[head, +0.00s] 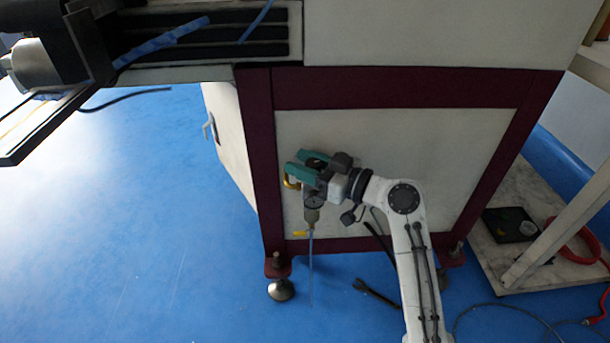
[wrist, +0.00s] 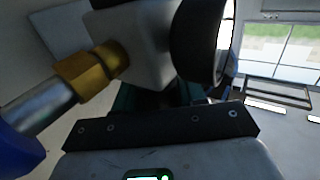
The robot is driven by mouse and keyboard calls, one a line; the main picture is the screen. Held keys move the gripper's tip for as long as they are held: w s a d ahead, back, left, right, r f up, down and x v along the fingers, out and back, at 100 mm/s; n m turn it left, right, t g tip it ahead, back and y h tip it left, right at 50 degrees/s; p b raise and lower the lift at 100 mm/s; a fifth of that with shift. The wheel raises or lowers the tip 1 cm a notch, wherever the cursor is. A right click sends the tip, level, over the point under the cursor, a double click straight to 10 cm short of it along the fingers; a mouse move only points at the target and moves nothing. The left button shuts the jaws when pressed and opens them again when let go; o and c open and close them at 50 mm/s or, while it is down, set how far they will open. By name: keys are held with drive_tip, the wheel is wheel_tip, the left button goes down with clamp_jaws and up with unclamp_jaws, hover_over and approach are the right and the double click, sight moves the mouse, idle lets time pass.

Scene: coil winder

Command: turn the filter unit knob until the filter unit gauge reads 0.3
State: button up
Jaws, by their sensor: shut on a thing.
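The filter unit (head: 312,214) is mounted on the pale front panel of the machine, with its small round gauge (head: 313,201) below my gripper. The gauge face is too small to read. The dark filter unit knob (head: 316,162) sits at the top, partly hidden between the teal fingers. My gripper (head: 303,163) is shut on the knob from the right. In the wrist view the unit's pale body (wrist: 150,45) and brass fitting (wrist: 92,70) are close up. A dark round part (wrist: 200,42) stands beside the body; no dial face shows there.
The machine's dark red frame (head: 263,150) stands to the left. A low shelf (head: 500,250) with a red coil is at right. Blue floor is open at left.

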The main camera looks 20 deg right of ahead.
drive_tip(key=n+g+y+b, duration=0.2)
drive_tip(key=g+y+b, duration=0.1)
drive_tip(key=shift+s+f+n, duration=0.15)
drive_tip(key=shift+f+n, duration=0.05)
drive_tip(key=shift+n, duration=0.2)
drive_tip(key=shift+s+a+n+g+y, duration=0.15)
drive_tip(key=shift+n+g+y, duration=0.6)
drive_tip(key=shift+g, duration=0.35)
drive_tip(key=shift+s+n+g, duration=0.1)
drive_tip(key=shift+n+g, duration=0.15)
drive_tip(key=shift+g, duration=0.05)
drive_tip(key=o, duration=0.7)
drive_tip(key=shift+o, duration=1.4)
drive_tip(key=shift+r, duration=0.15)
drive_tip(key=p+v, duration=0.3)
drive_tip(key=v, duration=0.6)
drive_tip(key=shift+d, duration=0.25)
drive_tip(key=shift+v, duration=0.75)
